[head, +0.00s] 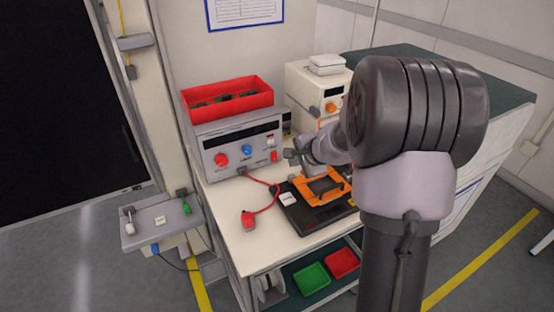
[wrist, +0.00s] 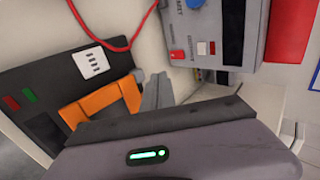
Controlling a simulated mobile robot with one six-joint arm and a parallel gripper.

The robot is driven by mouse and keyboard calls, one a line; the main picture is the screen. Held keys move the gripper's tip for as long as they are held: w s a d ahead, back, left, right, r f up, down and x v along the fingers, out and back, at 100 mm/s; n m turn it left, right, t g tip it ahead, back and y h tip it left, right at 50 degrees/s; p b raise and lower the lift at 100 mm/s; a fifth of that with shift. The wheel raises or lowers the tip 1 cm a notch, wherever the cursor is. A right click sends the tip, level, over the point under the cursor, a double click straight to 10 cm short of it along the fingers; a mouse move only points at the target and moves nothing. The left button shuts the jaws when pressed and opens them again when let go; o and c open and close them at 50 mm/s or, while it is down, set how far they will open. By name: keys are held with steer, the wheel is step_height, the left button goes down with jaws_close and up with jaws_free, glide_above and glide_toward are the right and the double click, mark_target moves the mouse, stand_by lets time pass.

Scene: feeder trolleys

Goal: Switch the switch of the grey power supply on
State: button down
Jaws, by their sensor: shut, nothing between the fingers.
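The grey power supply (head: 206,143) stands on the left of the white worktop, with a red knob, a blue knob and a dark display on its front. A small red switch (head: 274,156) sits low at the right end of that front. It also shows in the wrist view (wrist: 176,54), at the panel's edge; its position on or off is too small to tell. My gripper (head: 292,155) is shut and empty, just right of the switch and apart from it. Its grey fingers show in the wrist view (wrist: 157,92), below the switch in the picture.
A red bin (head: 228,100) sits on the power supply. A red cable (head: 262,181) runs from its front to a red plug. A dark board with an orange frame (head: 302,190) lies below my gripper. A cream unit with an orange knob (head: 308,88) stands behind.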

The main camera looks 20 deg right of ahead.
mark_target(274, 157)
steer(key=b+x, duration=0.2)
steer(key=x, duration=0.7)
steer(key=shift+w+f, duration=0.1)
steer(key=shift+f, duration=0.05)
steer(key=w+p, duration=0.1)
steer(key=w, duration=0.1)
steer(key=shift+w+p, duration=0.35)
steer(key=shift+w, duration=0.05)
steer(key=shift+w+f, duration=0.1)
steer(key=shift+w, duration=0.55)
steer(key=shift+w+f, duration=0.1)
steer(key=shift+r+p, duration=0.6)
steer(key=shift+r, duration=0.35)
steer(key=shift+f, duration=0.1)
